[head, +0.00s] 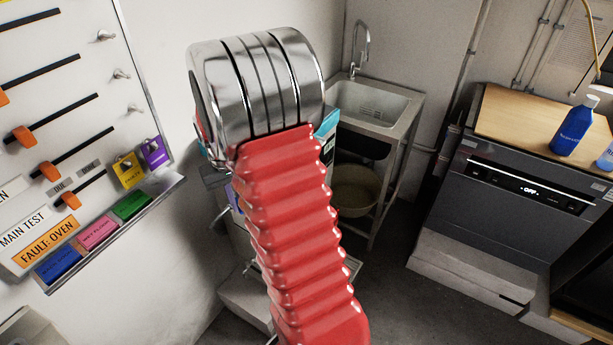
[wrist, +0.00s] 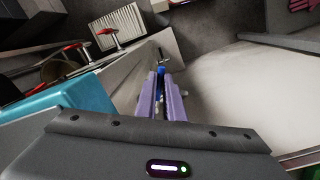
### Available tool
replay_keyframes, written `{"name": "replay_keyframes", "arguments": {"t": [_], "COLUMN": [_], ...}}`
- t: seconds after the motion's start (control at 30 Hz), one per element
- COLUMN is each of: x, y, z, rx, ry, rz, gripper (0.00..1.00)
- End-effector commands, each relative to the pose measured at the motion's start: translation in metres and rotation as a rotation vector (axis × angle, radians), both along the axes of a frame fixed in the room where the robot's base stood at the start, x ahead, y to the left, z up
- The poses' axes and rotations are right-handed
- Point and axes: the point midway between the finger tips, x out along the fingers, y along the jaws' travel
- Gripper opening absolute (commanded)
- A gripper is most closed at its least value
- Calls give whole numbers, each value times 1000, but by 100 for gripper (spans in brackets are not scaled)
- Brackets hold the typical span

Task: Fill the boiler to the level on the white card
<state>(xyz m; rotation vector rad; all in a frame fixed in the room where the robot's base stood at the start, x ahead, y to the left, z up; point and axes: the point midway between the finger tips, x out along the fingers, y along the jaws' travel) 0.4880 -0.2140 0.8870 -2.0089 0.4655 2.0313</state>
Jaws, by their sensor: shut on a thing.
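My gripper (wrist: 162,92) shows in the wrist view as two purple fingers close together, shut on a small blue thing (wrist: 161,70) at their tips. Most of that thing is hidden between the fingers, so I cannot tell what it is part of. Two red-handled valves, one in front of a white ribbed panel (wrist: 124,22), are at the upper left of the wrist view. In the head view my red arm hides the gripper and what it holds. I cannot make out the boiler or its level for certain, and no white card is clearly seen.
A metal sink (head: 375,103) with a tap stands behind my arm, a bucket (head: 355,188) below it. A slider board (head: 65,110) hangs at left.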

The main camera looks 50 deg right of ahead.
Motion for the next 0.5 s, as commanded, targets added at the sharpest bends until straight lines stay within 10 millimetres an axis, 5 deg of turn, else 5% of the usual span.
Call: {"name": "replay_keyframes", "arguments": {"t": [0.5], "x": [-4], "y": [-17], "z": [1], "rx": [-2], "ry": [-4], "rz": [281], "gripper": [0]}}
